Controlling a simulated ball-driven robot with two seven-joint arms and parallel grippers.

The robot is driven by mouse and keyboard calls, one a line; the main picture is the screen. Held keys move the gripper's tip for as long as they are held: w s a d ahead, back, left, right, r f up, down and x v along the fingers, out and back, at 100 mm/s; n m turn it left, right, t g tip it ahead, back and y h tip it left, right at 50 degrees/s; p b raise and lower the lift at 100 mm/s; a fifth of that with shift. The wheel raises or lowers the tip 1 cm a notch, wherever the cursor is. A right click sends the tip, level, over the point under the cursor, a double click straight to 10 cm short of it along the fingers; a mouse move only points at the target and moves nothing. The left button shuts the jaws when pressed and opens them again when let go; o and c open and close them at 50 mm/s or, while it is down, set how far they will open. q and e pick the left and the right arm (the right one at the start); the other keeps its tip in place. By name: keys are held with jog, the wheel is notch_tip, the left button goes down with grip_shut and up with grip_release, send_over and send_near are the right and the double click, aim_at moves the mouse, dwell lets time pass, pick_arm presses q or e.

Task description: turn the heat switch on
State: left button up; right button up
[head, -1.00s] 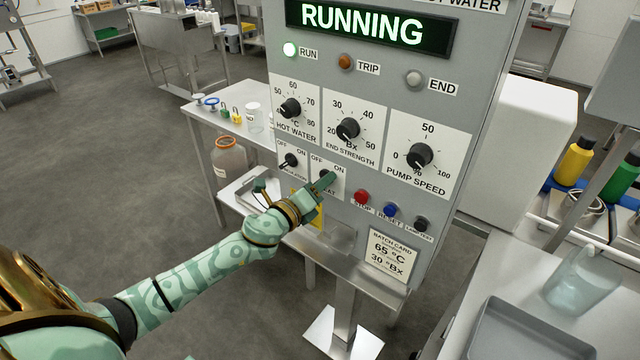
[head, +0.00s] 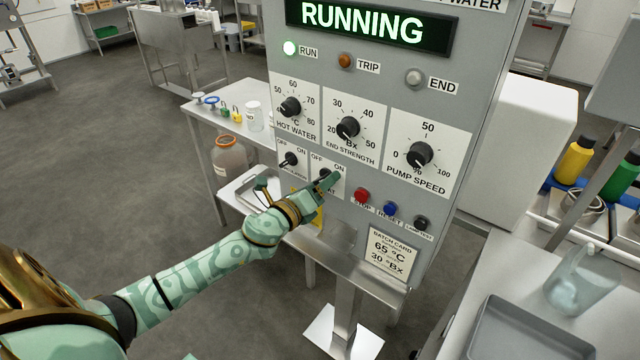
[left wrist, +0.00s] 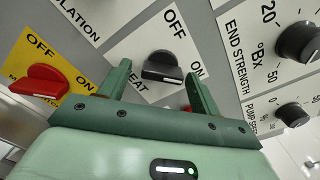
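The heat switch is a black knob on a white plate marked OFF and ON. In the left wrist view the heat switch (left wrist: 163,66) lies crosswise, with its white mark toward the right, on the ON side. In the head view the heat switch (head: 325,174) is partly hidden by my gripper. My left gripper (head: 322,185) is at the plate. In the left wrist view my left gripper (left wrist: 161,84) is open, one finger on each side of the knob, with visible gaps. My right gripper is not in view.
The circulation switch (head: 290,160) is close on the left. A red switch (left wrist: 40,82) on a yellow plate shows in the left wrist view. The red stop button (head: 361,195) and blue reset button (head: 390,209) are at the right. The display (head: 365,25) reads RUNNING.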

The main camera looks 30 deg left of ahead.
pick_arm(q)
jog(key=s+a+b, duration=0.1)
jog(key=s+b, duration=0.1)
jog(key=s, duration=1.4)
jog(key=shift+s+a, duration=0.15)
